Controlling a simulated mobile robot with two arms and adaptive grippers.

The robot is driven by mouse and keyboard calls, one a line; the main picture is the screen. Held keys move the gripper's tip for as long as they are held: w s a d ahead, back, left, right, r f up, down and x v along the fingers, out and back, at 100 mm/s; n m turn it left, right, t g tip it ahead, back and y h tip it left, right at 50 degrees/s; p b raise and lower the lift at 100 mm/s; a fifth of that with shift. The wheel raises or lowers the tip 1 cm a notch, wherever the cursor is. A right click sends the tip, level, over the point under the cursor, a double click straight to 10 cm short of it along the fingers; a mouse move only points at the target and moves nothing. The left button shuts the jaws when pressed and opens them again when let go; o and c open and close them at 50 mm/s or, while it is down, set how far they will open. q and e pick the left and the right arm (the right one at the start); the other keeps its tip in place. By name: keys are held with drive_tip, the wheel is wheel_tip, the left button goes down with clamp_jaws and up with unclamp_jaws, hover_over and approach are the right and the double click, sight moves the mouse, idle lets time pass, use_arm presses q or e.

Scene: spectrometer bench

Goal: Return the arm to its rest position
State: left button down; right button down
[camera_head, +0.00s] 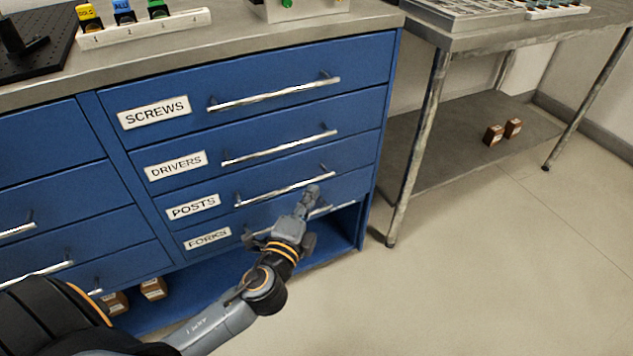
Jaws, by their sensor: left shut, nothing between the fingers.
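My left arm comes in from the lower left. My left gripper (309,197) is shut and empty, in front of the lowest labelled drawer, FORKS (208,240). It overlaps that drawer's handle in the picture; I cannot tell whether it touches it. The drawers SCREWS (153,113), DRIVERS (176,165) and POSTS (193,207) above all look closed. My right gripper is not in view.
The blue cabinet has an open shelf at the bottom with small brown boxes (153,288). A metal table (470,40) with trays stands at the right, and two brown boxes (493,135) are on its lower shelf. The floor (480,270) at the right is clear.

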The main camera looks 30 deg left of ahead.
use_arm(q)
drive_tip(key=shift+s, duration=0.75)
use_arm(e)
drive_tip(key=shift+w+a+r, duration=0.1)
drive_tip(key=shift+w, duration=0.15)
